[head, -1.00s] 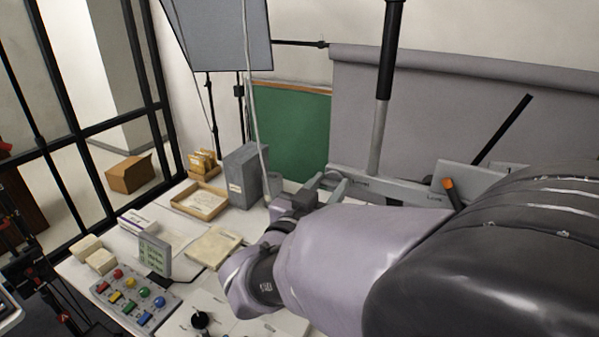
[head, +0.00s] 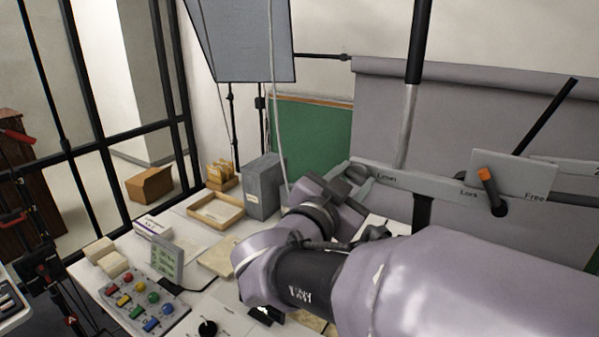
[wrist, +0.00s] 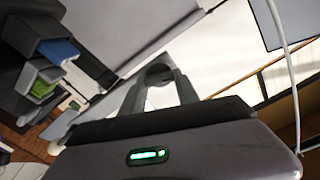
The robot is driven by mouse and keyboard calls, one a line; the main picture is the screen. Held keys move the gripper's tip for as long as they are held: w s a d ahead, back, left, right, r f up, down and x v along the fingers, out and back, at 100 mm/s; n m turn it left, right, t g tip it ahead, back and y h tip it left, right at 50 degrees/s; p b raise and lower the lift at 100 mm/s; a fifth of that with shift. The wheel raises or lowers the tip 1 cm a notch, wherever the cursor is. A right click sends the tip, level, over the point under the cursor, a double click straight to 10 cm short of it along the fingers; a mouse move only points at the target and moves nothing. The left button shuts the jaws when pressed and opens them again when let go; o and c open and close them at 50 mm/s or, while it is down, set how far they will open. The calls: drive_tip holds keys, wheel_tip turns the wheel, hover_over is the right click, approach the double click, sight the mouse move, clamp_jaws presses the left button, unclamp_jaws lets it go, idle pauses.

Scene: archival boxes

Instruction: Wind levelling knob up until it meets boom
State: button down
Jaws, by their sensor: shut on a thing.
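My gripper (head: 352,174) is at that left end, shut on a small grey rounded part that I take to be the levelling knob (head: 362,170). My own gripper and wrist partly hide it. In the wrist view a grey rounded piece (wrist: 158,71) sits between the fingers. Any gap between knob and boom is too small to tell.
A grey plate with an orange-tipped lever (head: 487,178) stands on the boom between "Lock" and "Free". Below left, the table holds a button panel (head: 130,298), an open tray (head: 215,210) and a grey box (head: 263,187).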

drive_tip(key=c, duration=0.9)
unclamp_jaws()
drive_tip(key=v, duration=1.7)
drive_tip(key=shift+s+b, duration=0.15)
drive_tip(key=shift+b, duration=0.3)
drive_tip(key=shift+a, duration=0.1)
